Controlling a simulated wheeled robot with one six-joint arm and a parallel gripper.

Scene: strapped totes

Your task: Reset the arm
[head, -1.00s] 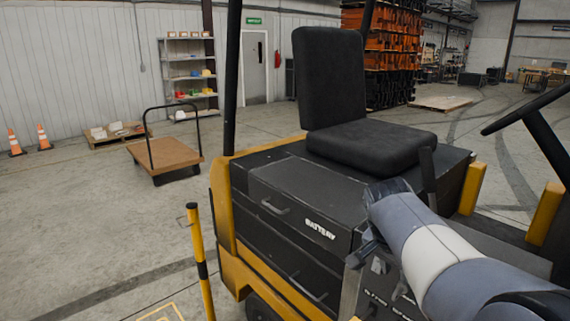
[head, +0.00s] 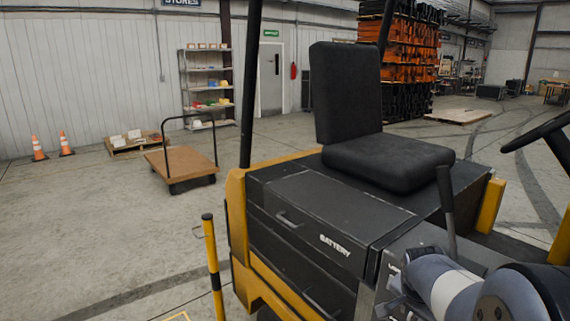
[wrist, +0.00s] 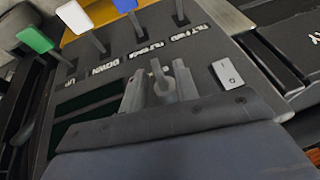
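My gripper (head: 392,303) is at the lower right of the head view, close to the side of the forklift's black battery housing (head: 330,210). In the wrist view, my gripper (wrist: 160,88) has its two grey fingers apart, over a dark control panel. A small grey rounded piece shows between the fingers; I cannot tell whether it belongs to the panel. The panel carries levers with a green knob (wrist: 35,40), a white knob (wrist: 73,16) and a blue knob (wrist: 125,5), beside printed labels. A light rocker switch (wrist: 227,73) sits to the right of the fingers.
The forklift's seat (head: 375,120), a black lever (head: 446,205) and the steering wheel (head: 540,132) stand near my arm. A yellow post (head: 213,265) stands at the front left. A flat cart (head: 180,163) and cones (head: 65,143) are farther off, with open floor between.

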